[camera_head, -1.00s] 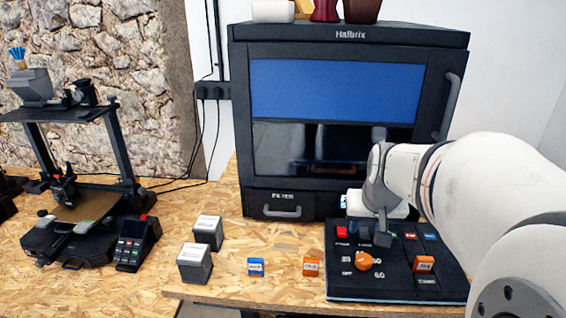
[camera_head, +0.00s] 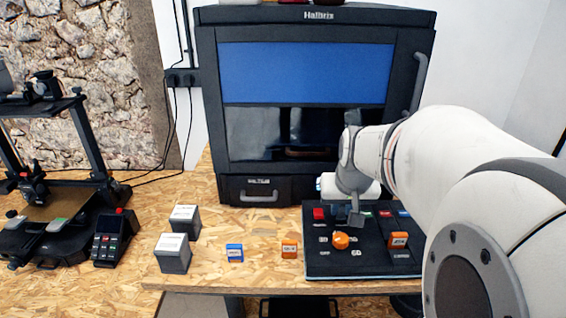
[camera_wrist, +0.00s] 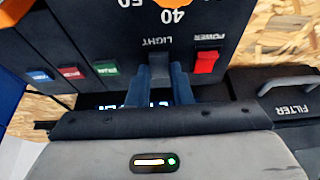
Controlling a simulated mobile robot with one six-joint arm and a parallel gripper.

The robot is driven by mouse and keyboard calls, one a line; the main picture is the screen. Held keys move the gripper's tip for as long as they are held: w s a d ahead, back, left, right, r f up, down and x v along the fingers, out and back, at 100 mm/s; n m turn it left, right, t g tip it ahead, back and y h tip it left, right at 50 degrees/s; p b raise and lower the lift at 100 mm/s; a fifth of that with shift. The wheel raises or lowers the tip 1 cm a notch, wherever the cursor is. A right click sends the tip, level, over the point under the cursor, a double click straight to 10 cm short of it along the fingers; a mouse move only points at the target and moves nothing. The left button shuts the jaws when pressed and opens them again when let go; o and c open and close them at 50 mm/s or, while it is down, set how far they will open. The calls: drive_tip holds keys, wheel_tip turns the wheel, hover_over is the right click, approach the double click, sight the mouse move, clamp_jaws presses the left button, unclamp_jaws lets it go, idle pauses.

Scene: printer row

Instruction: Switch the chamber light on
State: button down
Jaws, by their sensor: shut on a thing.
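The dark control panel (camera_head: 320,264) stands at the front right of the bench, below the large Halbrix printer (camera_head: 209,110). My gripper (camera_head: 355,218) is down at the panel's back part, right of the red power switch (camera_head: 318,213). In the wrist view, seen upside down, my gripper (camera_wrist: 160,68) is shut on a small grey part, apparently the light switch (camera_wrist: 159,62), right at the LIGHT label (camera_wrist: 158,42). The fingers hide most of this part, and I cannot tell its position. The power switch (camera_wrist: 206,66) is beside the fingers, apart from them. The printer's lower window (camera_head: 270,135) looks dark.
An orange knob (camera_head: 340,240) and an orange switch (camera_head: 398,240) are on the panel. Green (camera_wrist: 106,69), red (camera_wrist: 71,73) and blue (camera_wrist: 40,76) buttons lie along it. Small blue (camera_head: 234,253) and orange (camera_head: 289,249) blocks stand left of the panel.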

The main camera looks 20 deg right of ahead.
sight(340, 212)
drive_tip(key=p, duration=0.1)
drive_tip(key=g+p, duration=0.1)
drive_tip(key=p, duration=0.1)
drive_tip(key=shift+w+r+g, duration=0.25)
drive_tip(key=shift+r+g, duration=0.05)
drive_tip(key=shift+r, duration=0.1)
drive_tip(key=g+p, duration=0.1)
drive_tip(key=y+p, duration=0.1)
drive_tip(key=shift+w+d+f+g+p, duration=0.15)
drive_tip(key=shift+w+g+p, duration=0.15)
drive_tip(key=shift+g, duration=0.1)
drive_tip(key=shift+f, duration=0.15)
drive_tip(key=c, duration=1.3)
unclamp_jaws()
wheel_tip(340, 212, up, 8)
drive_tip(key=shift+f, duration=0.15)
drive_tip(key=shift+s, duration=0.1)
